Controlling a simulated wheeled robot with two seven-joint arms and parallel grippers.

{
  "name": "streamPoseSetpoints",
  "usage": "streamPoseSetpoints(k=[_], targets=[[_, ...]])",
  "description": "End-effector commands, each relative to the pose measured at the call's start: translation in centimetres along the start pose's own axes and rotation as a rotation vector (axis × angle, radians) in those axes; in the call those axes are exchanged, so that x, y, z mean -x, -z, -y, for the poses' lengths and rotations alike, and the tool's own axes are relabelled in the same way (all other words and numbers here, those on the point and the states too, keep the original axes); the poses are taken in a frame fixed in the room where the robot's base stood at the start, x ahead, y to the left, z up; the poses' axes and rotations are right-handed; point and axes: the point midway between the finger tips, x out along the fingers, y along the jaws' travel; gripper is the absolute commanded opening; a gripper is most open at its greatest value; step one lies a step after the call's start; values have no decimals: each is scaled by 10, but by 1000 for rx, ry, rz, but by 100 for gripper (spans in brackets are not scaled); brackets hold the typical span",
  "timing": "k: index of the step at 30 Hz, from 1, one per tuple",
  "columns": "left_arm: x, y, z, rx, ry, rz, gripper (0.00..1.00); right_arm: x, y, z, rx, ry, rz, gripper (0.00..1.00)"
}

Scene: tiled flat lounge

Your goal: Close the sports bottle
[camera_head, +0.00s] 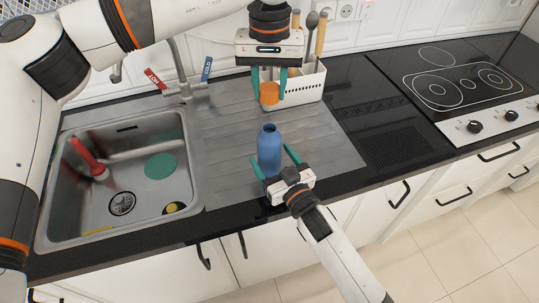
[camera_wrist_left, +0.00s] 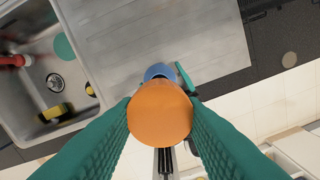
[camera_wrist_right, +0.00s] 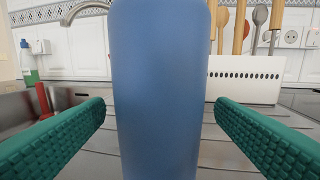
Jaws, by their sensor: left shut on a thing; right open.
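The blue sports bottle (camera_head: 269,150) stands upright and uncapped on the steel drainboard; its body fills the middle of the right wrist view (camera_wrist_right: 158,90). My left gripper (camera_head: 269,97) is shut on the orange cap (camera_head: 269,93) and holds it above the bottle's mouth, with a gap between them in the head view. In the left wrist view the cap (camera_wrist_left: 160,112) hides part of the bottle (camera_wrist_left: 160,72). My right gripper (camera_head: 272,163) is open, its fingers on either side of the bottle's lower body. In the right wrist view, gaps show between both fingers and the bottle.
A white utensil holder (camera_head: 306,84) stands just behind the cap. A cooktop (camera_head: 462,88) is far right. The drainboard beside the bottle is clear.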

Motion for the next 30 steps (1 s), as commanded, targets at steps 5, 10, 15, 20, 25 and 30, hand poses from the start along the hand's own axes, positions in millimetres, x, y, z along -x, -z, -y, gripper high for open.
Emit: streamPoseSetpoints(k=[5,10,15,20,25,30], targets=[[0,0,0,0,0,0,15,-25,0,0,0,0,1,79],[0,0,0,0,0,0,15,-35,0,0,0,-1,0,79],[0,0,0,0,0,0,15,-36,0,0,0,-1,0,79],[0,0,0,0,0,0,15,-36,0,0,0,-1,0,75],[0,0,0,0,0,0,15,-36,0,0,0,-1,0,47],[0,0,0,0,0,0,15,-36,0,0,0,-1,0,20]])
